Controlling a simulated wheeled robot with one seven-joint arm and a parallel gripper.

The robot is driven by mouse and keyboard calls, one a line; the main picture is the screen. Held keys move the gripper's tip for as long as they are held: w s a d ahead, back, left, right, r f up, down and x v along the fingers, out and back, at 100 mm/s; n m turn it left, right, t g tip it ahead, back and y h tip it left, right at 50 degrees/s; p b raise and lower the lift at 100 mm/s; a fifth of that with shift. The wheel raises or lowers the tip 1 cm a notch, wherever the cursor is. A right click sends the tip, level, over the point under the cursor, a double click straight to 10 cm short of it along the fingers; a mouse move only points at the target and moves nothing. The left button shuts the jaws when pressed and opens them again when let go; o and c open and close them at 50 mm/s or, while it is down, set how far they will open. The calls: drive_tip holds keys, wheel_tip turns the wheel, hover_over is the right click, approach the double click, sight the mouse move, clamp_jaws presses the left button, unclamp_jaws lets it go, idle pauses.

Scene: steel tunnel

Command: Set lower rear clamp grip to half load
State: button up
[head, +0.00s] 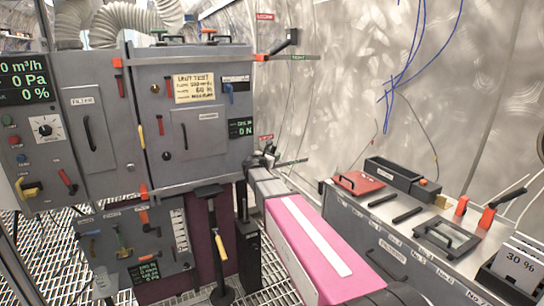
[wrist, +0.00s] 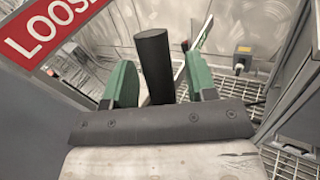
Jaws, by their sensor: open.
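The lower rear clamp is at the right edge of the grey test cabinet (head: 205,150) in the head view, between a red tag (head: 265,137) and a green tag (head: 292,162). It is mostly hidden by my gripper (head: 268,157), at the end of my pink arm. In the wrist view, the clamp's black cylindrical grip (wrist: 154,62) stands between the green finger pads of my gripper (wrist: 159,82). The pads are open, with gaps to the grip. A red sign (wrist: 45,28) reading "LOOS", cut off, is at upper left.
An upper clamp lever (head: 283,42) with a black grip sits at the cabinet's top right, by another green tag (head: 300,57). A small display (head: 241,128) shows green text.

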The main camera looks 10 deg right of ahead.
clamp_jaws()
drive_tip(key=shift+d, duration=0.1)
drive_tip(key=w+d+f+m+g+y, duration=0.1)
drive_tip(key=d+f+m+g+y, duration=0.2)
drive_tip(key=d+f+g+y, duration=0.1)
drive_tip(key=shift+w+d+y, duration=0.15)
drive_tip(key=shift+w+y, duration=0.1)
drive_tip(key=shift+y, duration=0.35)
idle(0.4)
drive_tip(key=shift+f, duration=0.1)
